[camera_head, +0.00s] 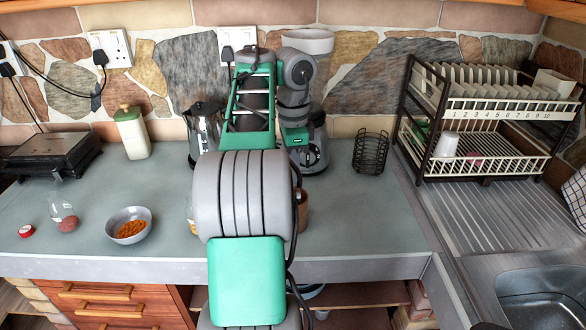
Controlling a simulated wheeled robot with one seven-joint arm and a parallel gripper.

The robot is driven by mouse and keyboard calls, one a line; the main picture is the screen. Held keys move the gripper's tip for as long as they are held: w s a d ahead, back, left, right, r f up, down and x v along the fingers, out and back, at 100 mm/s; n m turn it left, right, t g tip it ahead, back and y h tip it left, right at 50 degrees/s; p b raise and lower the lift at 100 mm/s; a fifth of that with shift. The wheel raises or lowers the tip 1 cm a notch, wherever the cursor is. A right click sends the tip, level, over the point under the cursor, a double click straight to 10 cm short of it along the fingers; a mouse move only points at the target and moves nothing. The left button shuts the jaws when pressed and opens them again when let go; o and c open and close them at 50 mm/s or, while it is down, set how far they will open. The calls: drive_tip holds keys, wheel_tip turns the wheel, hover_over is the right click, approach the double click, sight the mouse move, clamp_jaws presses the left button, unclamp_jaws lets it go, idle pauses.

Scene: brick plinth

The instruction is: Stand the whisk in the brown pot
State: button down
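A brown vessel, which looks like the brown pot (303,212), stands on the worktop just right of my arm's thick grey link. Most of it is hidden behind the arm. I cannot make out the whisk in this view; the arm covers the middle of the worktop. My arm rises from the bottom centre, and its far part bends down over the back of the worktop, behind and above the pot. My gripper's fingers are hidden, so I cannot see whether they hold anything.
A bowl of orange food (130,226), a glass bottle (63,214) and a red lid (26,231) are at left. A black wire basket (371,152) stands right of the arm, before a dish rack (485,110) and sink (545,295).

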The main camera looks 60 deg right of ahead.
drive_tip(key=c, duration=1.3)
unclamp_jaws()
wheel_tip(320, 180, up, 8)
drive_tip(key=p, duration=0.7)
drive_tip(key=shift+f, duration=0.1)
